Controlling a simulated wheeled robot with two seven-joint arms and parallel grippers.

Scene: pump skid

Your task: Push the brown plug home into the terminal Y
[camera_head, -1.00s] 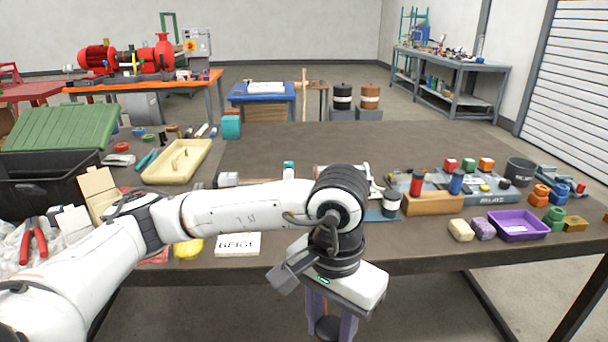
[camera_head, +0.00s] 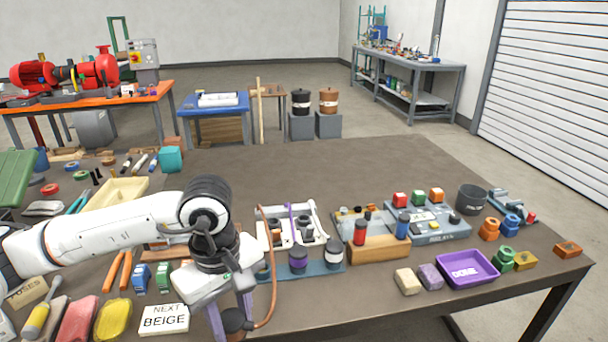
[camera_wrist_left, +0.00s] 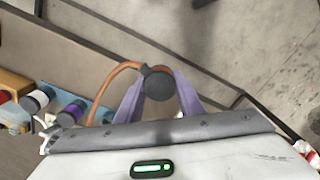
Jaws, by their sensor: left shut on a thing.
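My left gripper (camera_head: 232,318) is shut on the brown plug (camera_head: 236,321), a dark round body with a brown cable (camera_head: 268,260). It holds the plug near the table's front edge. In the left wrist view the plug (camera_wrist_left: 159,84) sits between the purple fingertips and its cable bends off left. A white frame (camera_head: 318,212) with a purple cable stands on the table, to the right of and beyond the gripper. A blue strip (camera_head: 318,269) before it carries dark cylinders, one purple-banded (camera_head: 298,259), one white-banded (camera_head: 333,253). I cannot tell which part is terminal Y. My right gripper is out of view.
A wooden block (camera_head: 378,249) with red and blue cylinders stands right of the strip. A purple tray (camera_head: 468,268) lies farther right. A white card reading BEIGE (camera_head: 163,319) and a yellow block (camera_head: 113,318) lie left of my gripper. The table's far middle is clear.

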